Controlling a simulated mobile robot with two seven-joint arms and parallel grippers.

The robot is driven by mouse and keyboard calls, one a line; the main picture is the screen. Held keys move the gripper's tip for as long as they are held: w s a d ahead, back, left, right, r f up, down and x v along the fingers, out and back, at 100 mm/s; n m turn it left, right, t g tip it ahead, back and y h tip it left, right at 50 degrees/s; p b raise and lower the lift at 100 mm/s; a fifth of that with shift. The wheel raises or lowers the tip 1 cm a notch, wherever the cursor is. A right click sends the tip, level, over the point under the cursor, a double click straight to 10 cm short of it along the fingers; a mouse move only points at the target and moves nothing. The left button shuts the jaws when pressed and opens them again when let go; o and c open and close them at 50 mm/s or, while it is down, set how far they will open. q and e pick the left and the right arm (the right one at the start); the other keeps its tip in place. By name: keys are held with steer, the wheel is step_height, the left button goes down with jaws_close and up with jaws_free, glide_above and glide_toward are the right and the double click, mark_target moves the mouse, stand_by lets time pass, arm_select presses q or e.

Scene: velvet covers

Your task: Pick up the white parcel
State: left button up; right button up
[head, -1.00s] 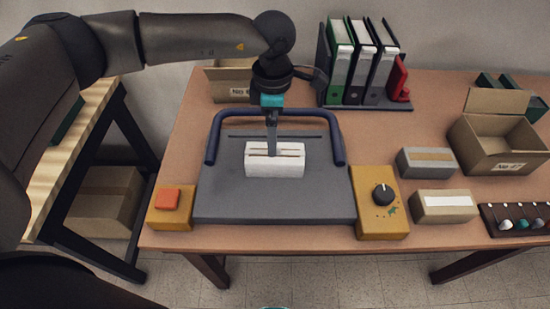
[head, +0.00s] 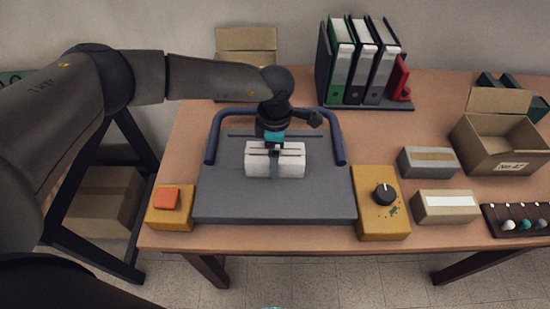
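The white parcel (head: 292,163) lies on the grey plate (head: 270,205) of a device with a dark blue rail, in the head view. My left gripper (head: 274,166) points down over the parcel's middle. One finger shows against the parcel's front face; the other finger is hidden, so I cannot tell whether the gripper is closed on it. The parcel rests on the plate.
The blue rail (head: 340,140) arches around the plate's back and sides. A yellow box with an orange button (head: 167,199) is left, a yellow dial box (head: 381,203) right. Binders (head: 362,62), two small boxes (head: 446,207) (head: 428,162) and an open carton (head: 500,148) stand farther right.

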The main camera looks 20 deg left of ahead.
arm_select(q)
steer(key=shift+w+r, duration=0.1)
jaws_close()
stand_by(0.6)
